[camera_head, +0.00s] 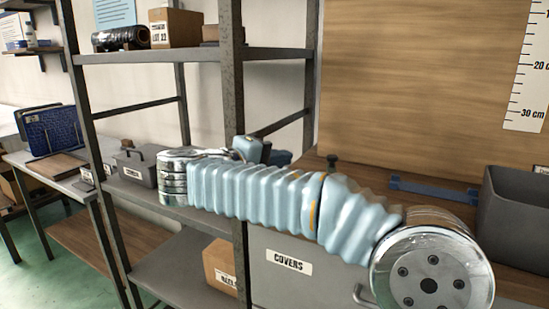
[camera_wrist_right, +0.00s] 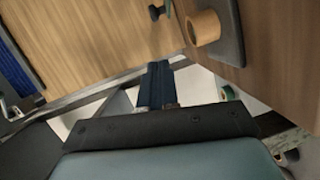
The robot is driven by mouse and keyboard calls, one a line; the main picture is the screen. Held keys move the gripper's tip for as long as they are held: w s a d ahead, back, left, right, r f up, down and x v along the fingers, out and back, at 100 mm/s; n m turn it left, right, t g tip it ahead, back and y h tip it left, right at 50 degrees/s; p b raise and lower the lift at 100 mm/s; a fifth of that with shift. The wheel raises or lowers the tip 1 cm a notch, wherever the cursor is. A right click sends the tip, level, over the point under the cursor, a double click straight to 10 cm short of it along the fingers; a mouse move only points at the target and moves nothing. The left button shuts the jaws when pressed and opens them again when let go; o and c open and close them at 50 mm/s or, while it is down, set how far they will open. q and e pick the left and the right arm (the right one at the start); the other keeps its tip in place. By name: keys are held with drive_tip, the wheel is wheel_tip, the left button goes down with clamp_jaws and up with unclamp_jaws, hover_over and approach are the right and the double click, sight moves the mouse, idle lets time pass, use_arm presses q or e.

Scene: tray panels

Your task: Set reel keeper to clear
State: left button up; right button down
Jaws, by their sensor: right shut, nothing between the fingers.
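My right gripper (camera_head: 278,157) is partly hidden behind my own arm, near the shelf post and the left end of the wooden bench top. In the right wrist view its dark blue fingers (camera_wrist_right: 156,84) are together and hold nothing. A tan reel (camera_wrist_right: 203,27) lies on a dark grey plate (camera_wrist_right: 229,35) on a brown wooden surface, beyond and right of the fingertips, apart from them. A small dark knob (camera_wrist_right: 156,12) stands left of the reel; a dark knob (camera_head: 331,160) also shows in the head view. I cannot tell which part is the reel keeper. My left gripper is out of view.
A blue bar (camera_head: 436,190) lies on the bench, and a grey bin (camera_head: 515,215) stands at its right. A grey front labelled COVERS (camera_head: 330,268) is below. Metal shelving (camera_head: 232,70) with boxes stands left. A wooden board (camera_head: 420,80) rises behind the bench.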

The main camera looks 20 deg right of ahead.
sight(332, 167)
drive_tip(key=x, duration=0.5)
drive_tip(key=shift+w+d+p, duration=0.15)
drive_tip(key=shift+d+p, duration=0.2)
drive_tip(key=shift+d, duration=0.05)
drive_tip(key=shift+s+d+f, duration=0.1)
drive_tip(key=shift+s+d, duration=0.15)
drive_tip(key=shift+d, duration=0.25)
drive_tip(key=shift+s+d+f, duration=0.15)
drive_tip(key=shift+s+d, duration=0.15)
drive_tip(key=shift+d, duration=0.25)
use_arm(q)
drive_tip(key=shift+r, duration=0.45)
use_arm(e)
drive_tip(key=shift+s+d+f, duration=0.2)
drive_tip(key=shift+d+f, duration=0.05)
drive_tip(key=shift+d, duration=0.3)
